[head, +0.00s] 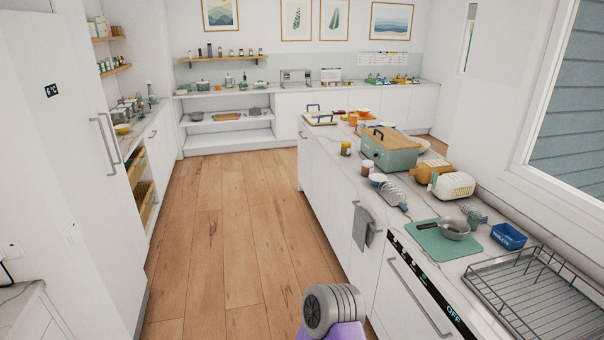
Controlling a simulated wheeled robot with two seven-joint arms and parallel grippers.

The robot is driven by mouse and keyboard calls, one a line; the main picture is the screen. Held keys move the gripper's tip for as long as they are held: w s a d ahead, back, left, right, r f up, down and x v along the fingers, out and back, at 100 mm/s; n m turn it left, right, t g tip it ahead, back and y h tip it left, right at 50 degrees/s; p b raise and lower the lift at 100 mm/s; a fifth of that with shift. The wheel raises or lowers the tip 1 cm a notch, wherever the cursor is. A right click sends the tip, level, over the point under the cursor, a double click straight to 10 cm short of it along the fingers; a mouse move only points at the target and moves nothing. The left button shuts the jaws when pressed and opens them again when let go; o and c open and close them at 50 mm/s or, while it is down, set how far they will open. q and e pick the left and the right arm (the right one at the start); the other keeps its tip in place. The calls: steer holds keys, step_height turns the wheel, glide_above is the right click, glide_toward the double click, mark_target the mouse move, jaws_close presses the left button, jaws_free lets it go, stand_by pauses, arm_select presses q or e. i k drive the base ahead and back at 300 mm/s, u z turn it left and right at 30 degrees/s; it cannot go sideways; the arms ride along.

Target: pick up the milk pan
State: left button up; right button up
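A small silvery pan with a dark handle, which looks like the milk pan (456,228), sits on a green mat (446,246) on the right-hand counter. Its handle points left toward the counter's front edge. Neither gripper shows in the head view. Only a grey and purple link of one of my arms shows at the bottom, left of the counter front and well away from the pan.
A blue tub (508,237) and a wire dish rack (545,296) stand right of the mat. A cream toaster-like item (452,186) and a large green box (390,155) stand farther back. A grey towel (362,228) hangs on the front. The wooden floor (222,235) is clear.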

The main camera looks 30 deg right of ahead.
mark_target(454, 228)
steer(key=z, duration=0.25)
steer(key=i, duration=1.95)
steer(key=z, duration=1.95)
steer(key=i, duration=0.95)
steer(key=z, duration=0.8)
